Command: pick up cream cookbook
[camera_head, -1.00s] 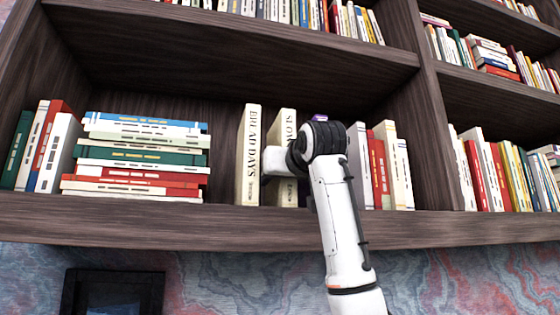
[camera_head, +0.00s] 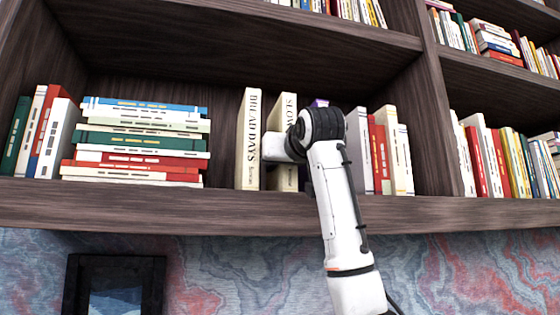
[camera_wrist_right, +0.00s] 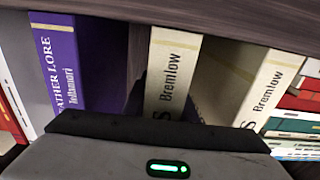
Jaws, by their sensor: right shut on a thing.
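The cream cookbook with a spine starting "SLOW" (camera_head: 288,110) stands upright on the shelf; my right arm hides its middle. My right gripper (camera_head: 278,147) is at this book and shut on it. In the right wrist view the same cream spine, marked "Bremlow" (camera_wrist_right: 174,75), stands in front of the gripper, whose dark fingers (camera_wrist_right: 168,106) lie either side of it. A second cream book, "BREAD DAYS" (camera_head: 249,140), stands just left of it in the head view, and also shows at the right of the wrist view (camera_wrist_right: 270,85). My left gripper is not in view.
A purple book (camera_wrist_right: 72,65) stands on the other side of the held book. Red and cream books (camera_head: 398,150) stand further right, against the shelf divider. A stack of lying books (camera_head: 140,140) is at left. The shelf board (camera_head: 220,208) runs below and the upper board (camera_head: 230,35) above.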

